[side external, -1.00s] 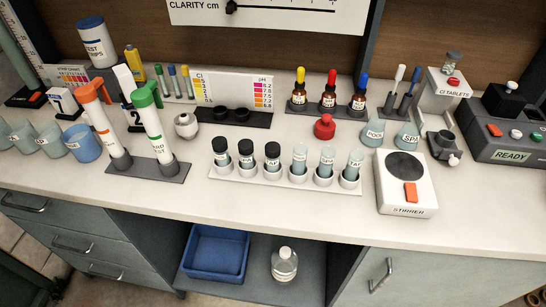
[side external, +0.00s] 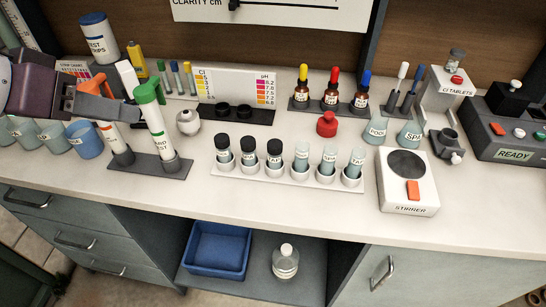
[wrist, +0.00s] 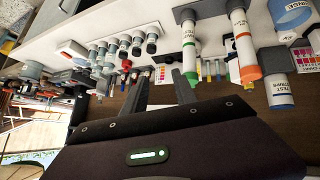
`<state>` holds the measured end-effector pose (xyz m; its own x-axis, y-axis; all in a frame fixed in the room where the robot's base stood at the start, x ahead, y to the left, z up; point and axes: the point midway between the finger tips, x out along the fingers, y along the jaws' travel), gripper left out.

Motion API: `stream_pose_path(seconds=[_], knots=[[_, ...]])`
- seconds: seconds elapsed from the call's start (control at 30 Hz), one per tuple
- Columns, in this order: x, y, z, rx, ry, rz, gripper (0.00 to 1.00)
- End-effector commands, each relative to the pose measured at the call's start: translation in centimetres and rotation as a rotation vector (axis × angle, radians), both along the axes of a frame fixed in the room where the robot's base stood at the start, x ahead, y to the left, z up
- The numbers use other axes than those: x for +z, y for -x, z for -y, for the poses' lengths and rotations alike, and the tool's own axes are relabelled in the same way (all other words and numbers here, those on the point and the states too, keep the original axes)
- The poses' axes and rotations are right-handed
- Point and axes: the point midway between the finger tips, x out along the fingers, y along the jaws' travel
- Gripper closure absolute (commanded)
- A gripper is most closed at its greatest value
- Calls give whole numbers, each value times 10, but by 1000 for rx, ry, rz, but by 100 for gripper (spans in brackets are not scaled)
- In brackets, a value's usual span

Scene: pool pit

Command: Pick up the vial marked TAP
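The vial that appears marked TAP (side external: 356,163) stands upright at the right end of a white rack (side external: 285,178) in the side external view. It is a pale, clear vial without a black cap. Two similar clear vials and three black-capped vials stand to its left. In the wrist view the rack's row shows at upper left, with labels too small to read. My gripper (side external: 127,101) is at the far left, well away from the vial, above the test-tube stand. Its fingers (wrist: 158,78) are apart, with nothing seen held between them.
The tall green-capped tube (side external: 150,122) and an orange-capped tube stand close to my gripper. Dropper bottles (side external: 330,92) and a red bulb (side external: 327,124) are behind the rack. A stirrer (side external: 408,182) stands right of it. The counter in front is clear.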

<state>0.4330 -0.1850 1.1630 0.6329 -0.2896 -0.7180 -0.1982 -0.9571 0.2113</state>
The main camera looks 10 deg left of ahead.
Motion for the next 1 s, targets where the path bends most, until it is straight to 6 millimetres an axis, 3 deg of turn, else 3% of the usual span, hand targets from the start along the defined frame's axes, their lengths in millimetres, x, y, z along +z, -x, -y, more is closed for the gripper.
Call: stream_pose_path(seconds=[0.03,0.13,0.2,0.3,0.4,0.53,0.7,1.0], knots=[[-21,-22,35,-17,13,20,66],[-64,-60,96,-8,20,121,66],[-99,-71,130,-1,-2,203,66],[-140,-71,162,0,-50,322,66],[-165,-65,177,-7,-87,414,66],[-177,-68,184,-8,-104,467,66],[-191,-103,193,-7,-105,469,66],[-208,-145,205,-7,-104,469,66]])
